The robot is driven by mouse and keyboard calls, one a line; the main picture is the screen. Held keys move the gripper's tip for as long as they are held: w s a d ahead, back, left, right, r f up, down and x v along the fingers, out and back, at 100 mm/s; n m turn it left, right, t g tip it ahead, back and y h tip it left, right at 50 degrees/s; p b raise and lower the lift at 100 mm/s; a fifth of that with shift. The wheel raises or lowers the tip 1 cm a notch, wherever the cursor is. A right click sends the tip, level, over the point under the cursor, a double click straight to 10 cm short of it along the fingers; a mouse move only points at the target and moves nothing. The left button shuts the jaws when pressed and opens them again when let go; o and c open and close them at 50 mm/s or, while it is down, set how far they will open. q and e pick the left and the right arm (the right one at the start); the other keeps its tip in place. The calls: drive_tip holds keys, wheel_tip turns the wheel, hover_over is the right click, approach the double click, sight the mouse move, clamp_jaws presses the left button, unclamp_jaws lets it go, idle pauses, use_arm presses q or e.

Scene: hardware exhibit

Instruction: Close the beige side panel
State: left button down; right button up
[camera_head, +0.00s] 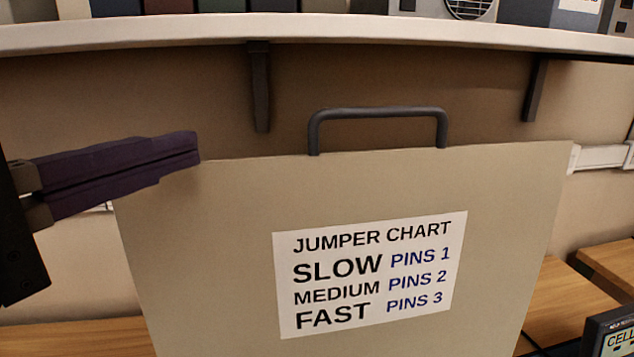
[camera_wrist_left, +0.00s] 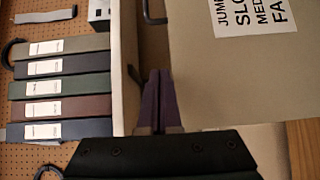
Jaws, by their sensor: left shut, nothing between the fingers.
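The beige side panel (camera_head: 220,250) stands upright and large in the middle of the head view. It bears a white "JUMPER CHART" label (camera_head: 370,272) and has a dark handle (camera_head: 378,113) on its top edge. My left gripper (camera_head: 198,146) is shut and empty, with its purple fingertips at the panel's upper left corner. Whether they touch it I cannot tell. In the left wrist view the shut fingers (camera_wrist_left: 159,80) point along the left edge of the panel (camera_wrist_left: 230,85). My right gripper is not in view.
A white shelf (camera_head: 300,30) on dark brackets (camera_head: 259,85) runs across the wall above the panel. Several labelled binders (camera_wrist_left: 60,85) stand on it in the left wrist view. A wooden surface (camera_head: 565,300) lies at the lower right, with a dark "CELL" device (camera_head: 610,335) at the edge.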

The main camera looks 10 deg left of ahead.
use_arm(q)
drive_tip(key=shift+w+d+p, duration=1.7)
drive_tip(key=shift+w+d, duration=1.6)
drive_tip(key=shift+d, duration=0.1)
drive_tip(key=shift+f, duration=0.1)
